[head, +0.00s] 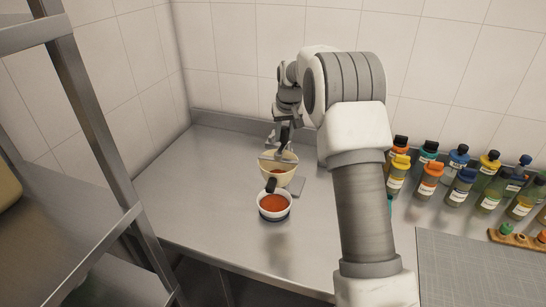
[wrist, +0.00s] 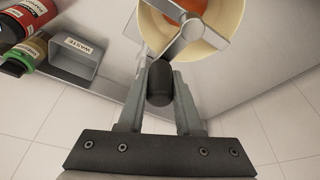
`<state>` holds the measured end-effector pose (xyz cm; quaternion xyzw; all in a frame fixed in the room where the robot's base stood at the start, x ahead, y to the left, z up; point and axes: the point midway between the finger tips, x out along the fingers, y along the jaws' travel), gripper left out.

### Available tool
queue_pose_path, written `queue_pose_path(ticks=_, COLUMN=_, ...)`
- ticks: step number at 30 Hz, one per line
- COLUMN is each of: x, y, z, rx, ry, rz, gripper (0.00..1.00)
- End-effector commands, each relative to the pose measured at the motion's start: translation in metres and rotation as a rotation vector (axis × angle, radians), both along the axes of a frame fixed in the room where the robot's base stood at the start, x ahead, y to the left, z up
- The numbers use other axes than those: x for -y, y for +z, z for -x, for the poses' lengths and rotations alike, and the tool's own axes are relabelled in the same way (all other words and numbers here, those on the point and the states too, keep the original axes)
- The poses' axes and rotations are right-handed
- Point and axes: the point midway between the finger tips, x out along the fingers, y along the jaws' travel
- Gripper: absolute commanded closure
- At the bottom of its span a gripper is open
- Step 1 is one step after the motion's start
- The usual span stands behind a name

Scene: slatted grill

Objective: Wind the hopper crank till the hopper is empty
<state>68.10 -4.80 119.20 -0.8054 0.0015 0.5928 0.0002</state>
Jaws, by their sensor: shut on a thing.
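The cream hopper (head: 279,174) stands on the steel counter, with some orange-red content visible inside. In the wrist view its open top (wrist: 233,18) is at the upper middle, cut off by the frame edge. A grey metal crank (wrist: 188,37) lies across the top and ends in a dark knob (wrist: 160,84). My gripper (head: 284,139) is over the hopper's far side; in the wrist view its fingers (wrist: 161,76) are shut on the knob. A white bowl (head: 274,213) of orange-red contents sits in front of the hopper, below a dark spout (head: 270,186). How much remains deep in the hopper is hidden.
Several capped bottles (head: 429,181) stand on the right, beside a wooden rack (head: 516,240) and a grey mat (head: 470,270). A grey bin labelled WASTE (wrist: 77,62) shows in the wrist view. A metal shelf post (head: 95,125) rises at left. The counter left of the hopper is clear.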

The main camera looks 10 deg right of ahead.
Motion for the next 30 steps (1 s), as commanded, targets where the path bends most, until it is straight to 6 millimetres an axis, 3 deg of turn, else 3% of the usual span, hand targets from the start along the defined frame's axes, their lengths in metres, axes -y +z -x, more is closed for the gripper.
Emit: queue_pose_path(ticks=30, x=0.009, y=-0.005, z=0.020, rx=-0.015, ry=0.010, rz=-0.012, gripper=1.00)
